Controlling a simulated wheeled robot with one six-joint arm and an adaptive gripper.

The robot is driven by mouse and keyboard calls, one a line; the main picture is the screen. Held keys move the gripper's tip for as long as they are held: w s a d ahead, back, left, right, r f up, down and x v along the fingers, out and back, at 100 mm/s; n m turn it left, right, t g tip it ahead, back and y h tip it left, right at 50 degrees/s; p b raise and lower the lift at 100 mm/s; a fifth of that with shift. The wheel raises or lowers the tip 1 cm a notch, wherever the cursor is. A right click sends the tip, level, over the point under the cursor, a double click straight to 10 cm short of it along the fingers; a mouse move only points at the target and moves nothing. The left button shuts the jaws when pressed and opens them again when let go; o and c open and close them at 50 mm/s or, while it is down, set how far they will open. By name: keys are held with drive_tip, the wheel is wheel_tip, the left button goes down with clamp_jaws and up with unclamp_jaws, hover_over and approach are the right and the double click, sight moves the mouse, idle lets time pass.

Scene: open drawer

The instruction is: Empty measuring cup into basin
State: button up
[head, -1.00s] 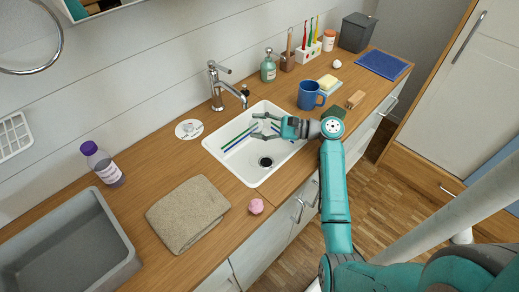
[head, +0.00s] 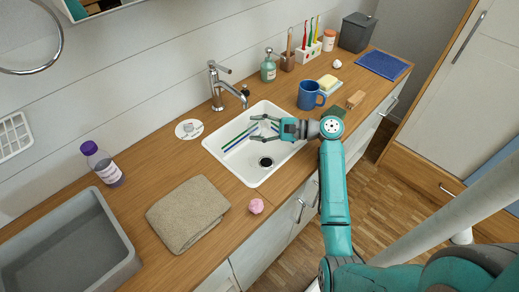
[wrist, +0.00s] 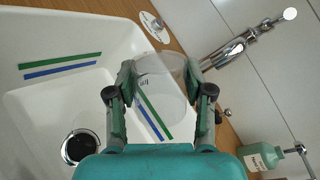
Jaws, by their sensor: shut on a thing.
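My gripper (head: 257,127) reaches over the white basin (head: 226,161) from the right. In the wrist view my gripper (wrist: 160,80) is shut on a clear measuring cup (wrist: 162,97), one finger on each side of it. The cup has small dark markings. It shows only faintly in the head view, so its exact tilt is hard to tell. I cannot make out any contents. The basin has green and blue stripes on its inner walls and a dark round drain (head: 265,162), below and to the front of my gripper.
A chrome tap (head: 216,85) stands behind the basin. A blue mug (head: 311,95) and a soap bottle (head: 268,68) stand to the right.

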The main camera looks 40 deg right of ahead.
drive_tip(key=n+h, duration=0.1)
drive_tip(key=a+n+b, duration=0.1)
drive_tip(key=n, duration=0.1)
drive_tip(key=a+f+n+h, duration=0.1)
drive_tip(key=n, duration=0.1)
drive_tip(key=shift+s+a+h+b, duration=0.2)
drive_tip(key=shift+s+h+b, duration=0.1)
drive_tip(key=shift+b, duration=0.1)
drive_tip(key=s+a+r+n+t+h+b, duration=0.2)
drive_tip(key=a+r+n+h+b, duration=0.3)
drive_tip(key=n, duration=1)
drive_tip(key=shift+a+r+t+h+b, duration=0.45)
drive_tip(key=shift+a+h, duration=0.45)
drive_tip(key=shift+a, duration=0.45)
drive_tip(key=shift+s, duration=0.1)
